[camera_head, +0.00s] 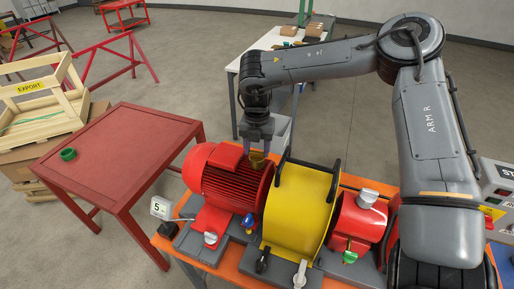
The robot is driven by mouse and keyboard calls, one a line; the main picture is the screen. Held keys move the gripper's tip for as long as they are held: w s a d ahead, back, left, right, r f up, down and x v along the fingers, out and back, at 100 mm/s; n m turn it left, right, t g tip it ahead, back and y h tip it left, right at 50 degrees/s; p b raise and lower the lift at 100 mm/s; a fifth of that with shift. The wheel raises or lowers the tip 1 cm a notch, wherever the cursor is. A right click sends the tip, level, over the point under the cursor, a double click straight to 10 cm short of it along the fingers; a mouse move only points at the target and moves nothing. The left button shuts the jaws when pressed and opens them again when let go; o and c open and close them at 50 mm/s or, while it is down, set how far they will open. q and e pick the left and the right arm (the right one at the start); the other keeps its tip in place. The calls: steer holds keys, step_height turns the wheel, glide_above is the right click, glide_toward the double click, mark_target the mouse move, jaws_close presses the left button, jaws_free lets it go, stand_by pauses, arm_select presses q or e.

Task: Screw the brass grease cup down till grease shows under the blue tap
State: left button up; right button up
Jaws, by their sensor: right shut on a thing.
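The brass grease cup (257,160) sits at the top of the pump skid, between the red finned motor (226,180) and the yellow guard (296,205). My right gripper (259,153) points down from above, with its fingers shut on the cup. The fingers hide part of the cup, and its thread is not visible. The blue tap (248,220) is low at the front, between the motor and the yellow guard. The spot under it is too small to tell whether grease shows there. My left gripper is not in view.
A black handle bar arches over the yellow guard, close to my right gripper. A red unit (357,222) with a green tap (350,256) stands to the right. A sign marked 5 (161,208) is at the left.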

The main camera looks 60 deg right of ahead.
mark_target(257, 151)
steer(key=o, duration=1)
steer(key=shift+o, duration=0.2)
step_height(257, 151, up, 11)
steer(key=shift+f, duration=0.1)
